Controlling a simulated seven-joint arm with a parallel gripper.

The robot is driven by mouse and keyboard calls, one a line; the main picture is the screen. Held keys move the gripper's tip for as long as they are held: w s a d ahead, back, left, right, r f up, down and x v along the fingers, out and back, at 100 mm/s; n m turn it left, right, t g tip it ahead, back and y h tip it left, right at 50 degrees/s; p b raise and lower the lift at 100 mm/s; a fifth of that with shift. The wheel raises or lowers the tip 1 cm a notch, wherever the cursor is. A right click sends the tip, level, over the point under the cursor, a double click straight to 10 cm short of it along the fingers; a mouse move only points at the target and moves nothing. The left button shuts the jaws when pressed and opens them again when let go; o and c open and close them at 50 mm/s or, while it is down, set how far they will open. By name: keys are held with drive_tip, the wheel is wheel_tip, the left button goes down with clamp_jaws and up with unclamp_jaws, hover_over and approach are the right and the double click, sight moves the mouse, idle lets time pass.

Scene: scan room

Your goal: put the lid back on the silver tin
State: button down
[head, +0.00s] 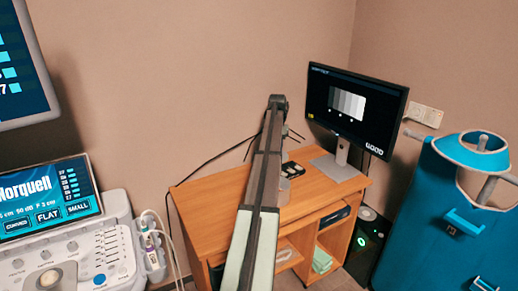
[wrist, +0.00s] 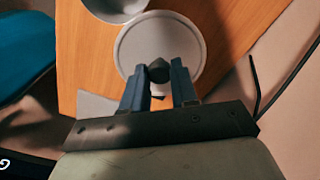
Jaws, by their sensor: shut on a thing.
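My gripper (wrist: 159,85) is shut on the dark knob (wrist: 159,70) of the round grey lid (wrist: 137,47), with one finger on each side of the knob. The silver tin (wrist: 115,8) is at the top of the wrist view, partly cut off by the frame. Its top is open, and the lid's edge overlaps its rim in the picture. The lid is beside the tin rather than centred over it; its height above the desk is hard to tell. In the head view my arm hides the gripper, and a grey round thing, probably the tin (head: 285,190), shows just right of it.
The wooden desk (head: 208,215) carries a monitor (head: 355,108) on a grey stand and a small dark object (head: 292,169). A black cable (wrist: 290,75) runs beside the desk.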

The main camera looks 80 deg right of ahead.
drive_tip(key=s+a+n, duration=0.1)
drive_tip(key=s+a, duration=0.2)
drive_tip(key=a, duration=0.7)
drive_tip(key=shift+s+r+n, duration=0.25)
drive_tip(key=shift+n, duration=0.05)
drive_tip(key=shift+f, duration=0.1)
wheel_tip(320, 180, down, 6)
drive_tip(key=shift+f, duration=0.25)
idle(1.9)
drive_tip(key=c, duration=0.8)
unclamp_jaws()
drive_tip(key=shift+o, duration=0.3)
